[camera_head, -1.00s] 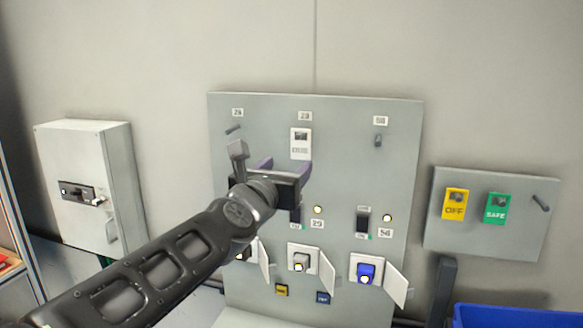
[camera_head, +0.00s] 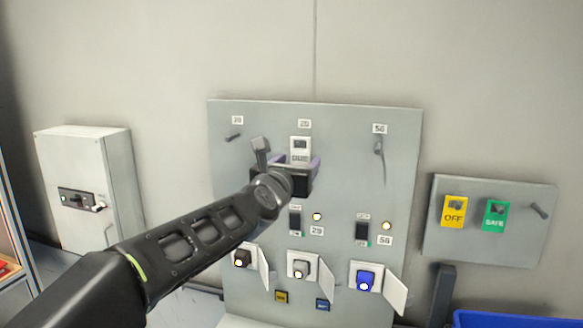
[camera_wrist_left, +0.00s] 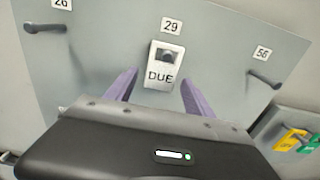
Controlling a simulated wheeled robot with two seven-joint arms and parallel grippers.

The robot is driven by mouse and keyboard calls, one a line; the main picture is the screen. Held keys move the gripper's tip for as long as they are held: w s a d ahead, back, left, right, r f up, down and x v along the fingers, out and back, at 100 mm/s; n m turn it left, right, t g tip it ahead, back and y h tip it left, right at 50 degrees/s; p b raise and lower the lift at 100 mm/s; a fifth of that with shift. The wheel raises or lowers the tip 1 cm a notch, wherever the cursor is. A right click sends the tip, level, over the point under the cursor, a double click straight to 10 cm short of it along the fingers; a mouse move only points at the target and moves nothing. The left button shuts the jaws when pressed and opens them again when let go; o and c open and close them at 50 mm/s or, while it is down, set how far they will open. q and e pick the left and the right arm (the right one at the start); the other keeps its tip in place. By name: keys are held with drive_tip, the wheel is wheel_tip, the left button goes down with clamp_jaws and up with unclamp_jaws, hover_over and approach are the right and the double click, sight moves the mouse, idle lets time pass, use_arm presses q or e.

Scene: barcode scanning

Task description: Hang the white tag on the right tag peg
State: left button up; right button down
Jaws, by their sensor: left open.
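The white tag (camera_head: 300,143), marked DUE, hangs on the middle peg of the large grey panel, under label 29. It also shows in the left wrist view (camera_wrist_left: 163,75). The right tag peg (camera_head: 379,146), under label 56, sticks out bare; it also shows in the left wrist view (camera_wrist_left: 264,80). My left gripper (camera_head: 298,161) is open in front of the tag's lower part. In the left wrist view, its purple fingers (camera_wrist_left: 159,80) stand on either side of the tag's lower end, with gaps. I cannot tell how deep they reach. My right gripper is not in view.
The left peg (camera_head: 234,138) is bare. Below are switches and several open white covers, one beside the blue button (camera_head: 365,278). A side panel (camera_head: 520,230) holds yellow OFF and green SAFE tags. A grey box (camera_head: 85,185) is on the left, a blue bin (camera_head: 515,319) at lower right.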

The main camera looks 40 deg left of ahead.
sight(300, 158)
use_arm(q)
drive_tip(key=shift+x, duration=1.05)
clamp_jaws()
idle(0.5)
drive_tip(key=shift+r, duration=0.2)
idle(0.5)
drive_tip(key=shift+b+v, duration=0.35)
drive_tip(key=shift+v, duration=0.8)
idle(1.4)
drive_tip(key=shift+v, duration=1.65)
